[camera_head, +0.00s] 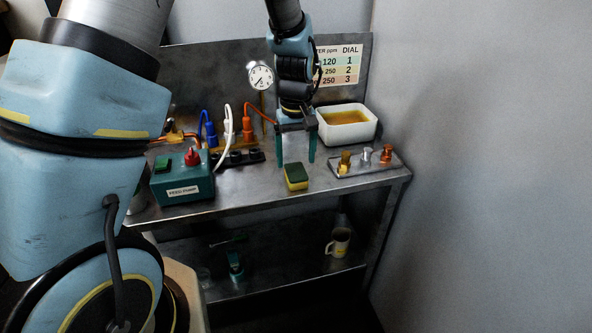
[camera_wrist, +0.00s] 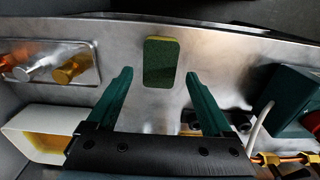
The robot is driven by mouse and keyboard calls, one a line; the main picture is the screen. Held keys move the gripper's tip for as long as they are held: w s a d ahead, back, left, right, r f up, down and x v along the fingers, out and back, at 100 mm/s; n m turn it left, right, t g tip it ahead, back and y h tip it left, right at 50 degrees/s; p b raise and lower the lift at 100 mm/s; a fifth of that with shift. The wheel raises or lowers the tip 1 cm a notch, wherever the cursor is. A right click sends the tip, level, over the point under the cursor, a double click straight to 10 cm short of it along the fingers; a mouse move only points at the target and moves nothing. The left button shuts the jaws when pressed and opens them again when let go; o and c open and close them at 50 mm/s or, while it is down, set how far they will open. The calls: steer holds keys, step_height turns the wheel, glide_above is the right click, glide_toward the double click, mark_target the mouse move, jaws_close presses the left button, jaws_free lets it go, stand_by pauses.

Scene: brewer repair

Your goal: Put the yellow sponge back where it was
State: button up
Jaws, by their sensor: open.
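The yellow sponge (camera_head: 296,178) with a dark green top lies on the metal bench near its front edge. It also shows in the wrist view (camera_wrist: 160,62), green face up with a thin yellow edge. My gripper (camera_head: 297,162) is open and empty, pointing down just behind the sponge. In the wrist view the sponge lies beyond and between the two teal fingertips (camera_wrist: 157,75), apart from both.
A white tub (camera_head: 368,134) of amber liquid and a plate with metal fittings (camera_head: 363,164) are at right. A green pump box (camera_head: 182,180), a socket strip (camera_head: 240,158) with cables and a gauge (camera_head: 261,77) are at left and behind. A mug (camera_head: 339,242) stands on the lower shelf.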

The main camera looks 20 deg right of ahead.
mark_target(296, 172)
step_height(296, 172, up, 7)
steer(key=b, duration=0.1)
steer(key=s+a, duration=0.2)
steer(key=a, duration=1.3)
steer(key=s+a+t, duration=0.1)
steer(key=s+a, duration=0.1)
steer(key=a, duration=1.3)
steer(key=shift+w, duration=0.1)
